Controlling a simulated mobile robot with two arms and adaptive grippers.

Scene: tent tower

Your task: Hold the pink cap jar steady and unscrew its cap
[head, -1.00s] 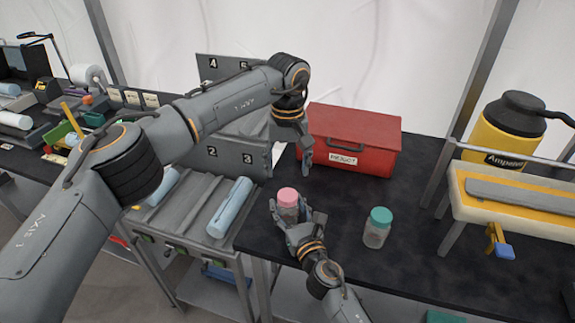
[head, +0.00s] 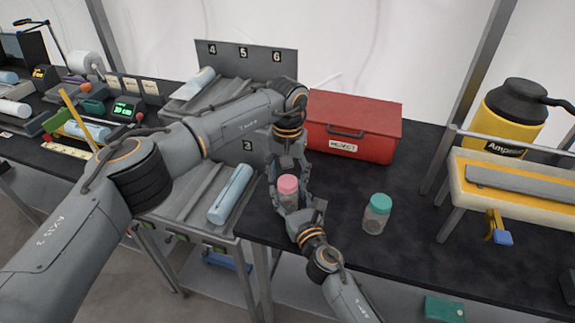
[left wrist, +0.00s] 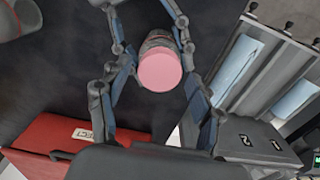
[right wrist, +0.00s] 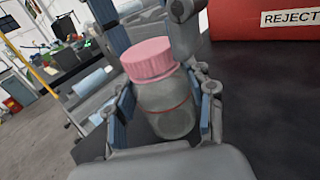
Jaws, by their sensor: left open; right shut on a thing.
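The pink cap jar (head: 287,188) stands on the black table near its left end, clear glass with its pink cap (right wrist: 148,57) on. My right gripper (head: 292,208) is shut on the jar's glass body from the front; its blue-padded fingers flank the body in the right wrist view (right wrist: 165,105). My left gripper (head: 288,172) is open and points down over the jar from behind. In the left wrist view the pink cap (left wrist: 159,69) lies between the left gripper's spread fingers (left wrist: 157,80). Whether those fingers touch the cap I cannot tell.
A teal cap jar (head: 377,213) stands to the right on the table. A red reject box (head: 352,127) is behind. A roller rack with a blue cylinder (head: 231,194) is at left. A yellow container (head: 512,115) and a padded stand (head: 515,190) are at right.

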